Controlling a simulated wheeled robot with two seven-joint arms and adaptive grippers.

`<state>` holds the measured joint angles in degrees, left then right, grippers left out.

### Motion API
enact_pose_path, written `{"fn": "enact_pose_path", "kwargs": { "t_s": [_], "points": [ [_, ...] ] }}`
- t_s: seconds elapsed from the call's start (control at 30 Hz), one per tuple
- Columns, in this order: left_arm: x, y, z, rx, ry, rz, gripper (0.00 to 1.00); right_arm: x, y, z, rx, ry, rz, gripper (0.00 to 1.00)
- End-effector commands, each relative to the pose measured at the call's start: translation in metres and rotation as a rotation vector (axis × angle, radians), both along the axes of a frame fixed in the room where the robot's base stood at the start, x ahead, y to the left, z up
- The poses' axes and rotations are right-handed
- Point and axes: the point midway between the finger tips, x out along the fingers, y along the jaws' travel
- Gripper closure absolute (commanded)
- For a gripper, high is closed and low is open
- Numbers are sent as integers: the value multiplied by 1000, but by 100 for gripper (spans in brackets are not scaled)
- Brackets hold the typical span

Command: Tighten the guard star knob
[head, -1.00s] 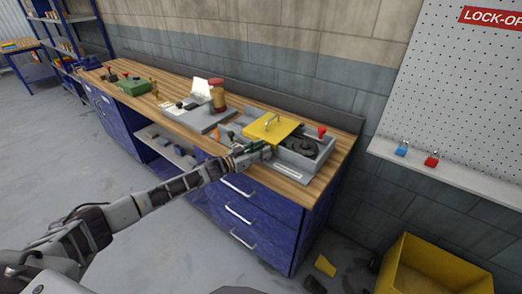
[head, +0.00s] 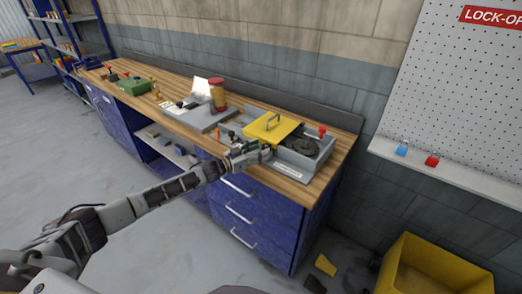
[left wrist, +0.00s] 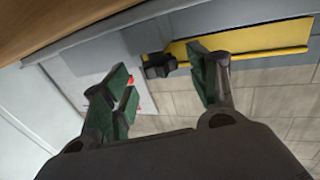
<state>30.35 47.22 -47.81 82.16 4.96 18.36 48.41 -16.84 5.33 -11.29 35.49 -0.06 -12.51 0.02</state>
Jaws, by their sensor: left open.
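The yellow guard (head: 272,127), with a handle on top, sits on a grey machine (head: 305,160) at the right end of the bench. My left gripper (head: 262,153) is at the machine's front side, just below the guard. In the left wrist view the left gripper (left wrist: 160,66) is open, with green pads on its fingers. A dark star-shaped knob (left wrist: 157,70) shows between and beyond the fingertips, beside the yellow guard edge (left wrist: 250,50). I cannot tell whether a finger touches it. The knob cannot be made out in the head view. The right gripper is not in view.
A red knob (head: 322,130) stands on the machine's right. A grey plate (head: 203,117) with a red-and-tan cylinder (head: 217,95) lies to the left. The wooden bench top (head: 331,180) has blue drawers below. A yellow bin (head: 430,270) stands on the floor at right.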

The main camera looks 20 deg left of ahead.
Motion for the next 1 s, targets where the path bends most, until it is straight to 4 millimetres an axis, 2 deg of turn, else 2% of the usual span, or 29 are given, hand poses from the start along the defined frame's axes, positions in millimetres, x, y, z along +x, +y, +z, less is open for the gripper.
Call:
{"fn": "enact_pose_path", "kwargs": {
  "t_s": [1.0],
  "points": [
    [-68, 51, -1, 0, 1, -2, 41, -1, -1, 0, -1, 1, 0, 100]
  ]
}}
